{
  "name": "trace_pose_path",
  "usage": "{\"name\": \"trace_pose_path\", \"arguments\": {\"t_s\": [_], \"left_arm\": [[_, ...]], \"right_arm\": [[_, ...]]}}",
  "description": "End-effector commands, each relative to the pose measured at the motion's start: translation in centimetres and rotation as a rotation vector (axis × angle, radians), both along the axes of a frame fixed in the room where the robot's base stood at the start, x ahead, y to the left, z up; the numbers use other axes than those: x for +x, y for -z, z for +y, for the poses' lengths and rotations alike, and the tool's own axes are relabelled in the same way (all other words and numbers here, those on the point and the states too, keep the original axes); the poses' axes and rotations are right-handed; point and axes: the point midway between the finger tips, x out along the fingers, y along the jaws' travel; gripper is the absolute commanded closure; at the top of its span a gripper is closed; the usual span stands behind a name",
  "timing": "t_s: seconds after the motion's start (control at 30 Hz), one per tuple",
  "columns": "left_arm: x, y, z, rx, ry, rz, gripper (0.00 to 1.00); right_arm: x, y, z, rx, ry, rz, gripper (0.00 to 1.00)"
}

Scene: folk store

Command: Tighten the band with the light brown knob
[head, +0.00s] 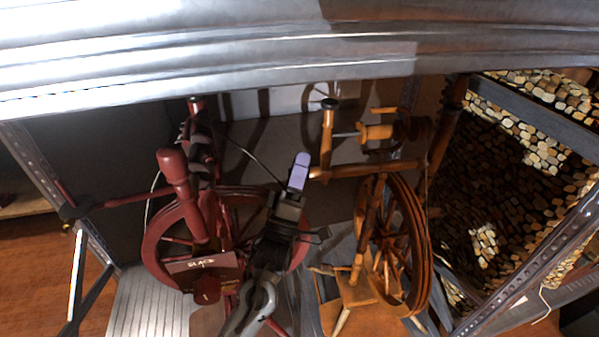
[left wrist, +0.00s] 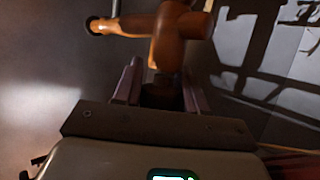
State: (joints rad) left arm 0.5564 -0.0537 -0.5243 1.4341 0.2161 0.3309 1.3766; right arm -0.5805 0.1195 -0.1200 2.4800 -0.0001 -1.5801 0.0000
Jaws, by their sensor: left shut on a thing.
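A light brown spinning wheel (head: 391,245) stands at the right of the middle. At the near left end of its upper frame is the light brown knob (head: 316,173). My left gripper (head: 301,168) reaches up from below, and its purple fingers are at this knob. In the left wrist view, the fingers (left wrist: 158,82) are on both sides of the knob's end, shut on it, below an orange-brown wooden joint (left wrist: 168,38). The fingers and shadow hide most of the knob. The drive band is too thin and dark to make out. My right gripper is not in view.
A dark red spinning wheel (head: 160,235) with a sign (head: 201,263) stands close at the left of my arm. A metal beam (head: 250,60) crosses the top. A dark wall of stacked log ends (head: 490,190) is at the right.

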Motion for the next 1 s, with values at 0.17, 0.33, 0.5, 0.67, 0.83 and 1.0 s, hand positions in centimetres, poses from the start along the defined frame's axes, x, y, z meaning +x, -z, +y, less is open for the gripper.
{"name": "trace_pose_path", "arguments": {"t_s": [0.17,0.33,0.5,0.67,0.83,1.0], "left_arm": [[0.02,0.04,0.00,0.005,-0.001,-0.018,0.89],[0.02,-0.01,0.00,0.005,-0.001,-0.019,0.89],[0.02,0.00,-0.01,0.005,-0.001,-0.019,0.56],[0.01,-0.01,-0.02,0.004,0.000,-0.018,0.38],[0.01,-0.02,-0.02,0.004,0.000,-0.018,0.38],[-0.20,0.15,0.08,0.004,0.000,-0.018,0.38]], "right_arm": [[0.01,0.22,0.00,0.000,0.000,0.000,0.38],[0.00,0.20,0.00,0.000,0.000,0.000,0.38],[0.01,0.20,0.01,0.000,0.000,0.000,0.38],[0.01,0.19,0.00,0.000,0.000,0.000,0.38],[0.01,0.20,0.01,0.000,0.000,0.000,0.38],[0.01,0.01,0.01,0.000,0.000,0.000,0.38]]}}
